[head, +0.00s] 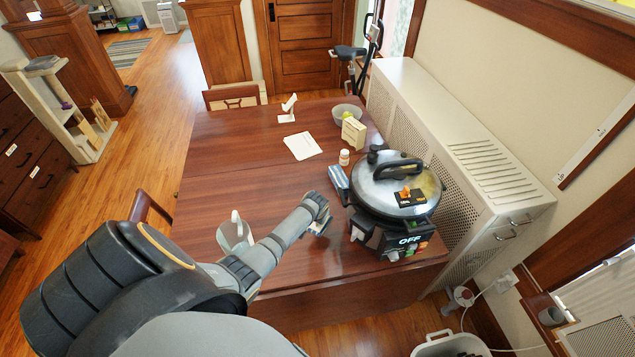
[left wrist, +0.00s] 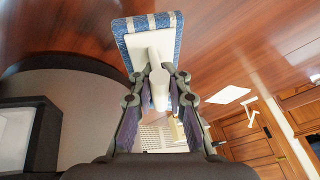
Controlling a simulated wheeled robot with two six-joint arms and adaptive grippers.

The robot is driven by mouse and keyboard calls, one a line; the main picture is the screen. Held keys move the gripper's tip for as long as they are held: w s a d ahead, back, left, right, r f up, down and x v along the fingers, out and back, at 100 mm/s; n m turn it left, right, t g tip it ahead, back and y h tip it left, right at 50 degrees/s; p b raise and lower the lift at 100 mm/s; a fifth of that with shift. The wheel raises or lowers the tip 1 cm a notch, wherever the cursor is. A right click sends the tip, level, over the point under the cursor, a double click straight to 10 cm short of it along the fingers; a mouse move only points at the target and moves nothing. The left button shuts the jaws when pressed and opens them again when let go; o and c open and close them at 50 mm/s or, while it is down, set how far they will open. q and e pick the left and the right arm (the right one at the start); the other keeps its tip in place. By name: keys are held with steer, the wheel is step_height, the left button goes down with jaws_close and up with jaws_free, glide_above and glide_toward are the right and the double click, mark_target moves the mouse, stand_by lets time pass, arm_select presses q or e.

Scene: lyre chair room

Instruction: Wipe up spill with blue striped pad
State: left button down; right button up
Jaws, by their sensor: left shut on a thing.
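The blue striped pad (head: 339,182) shows just beyond my left gripper (head: 321,213), close beside the round cooker. In the left wrist view the pad (left wrist: 177,40) has blue faces with white stripes and a white handle. My left gripper (left wrist: 157,88) is shut on that handle. In the head view the fingers and handle are partly hidden by my wrist. I cannot make out a spill on the wooden table (head: 240,150) in either view. My right gripper is not in view.
The cooker (head: 397,185), marked OFF, stands at the table's right. Behind it are a pill bottle (head: 344,157), a yellowish box (head: 354,132), a bowl (head: 346,112), papers (head: 302,145) and a white stand (head: 288,109). A white object (head: 233,232) is partly behind my arm. The left tabletop is clear.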

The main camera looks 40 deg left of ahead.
arm_select(q)
steer(key=shift+s+r, duration=0.1)
steer(key=shift+r, duration=0.15)
steer(key=shift+w+f+b, duration=0.1)
steer(key=shift+w+b, duration=0.1)
steer(key=shift+b, duration=0.1)
steer(key=w+a+b, duration=0.2)
steer(key=w+b, duration=0.4)
steer(key=w, duration=0.1)
steer(key=shift+w+b, duration=0.25)
steer(key=shift+b, duration=0.05)
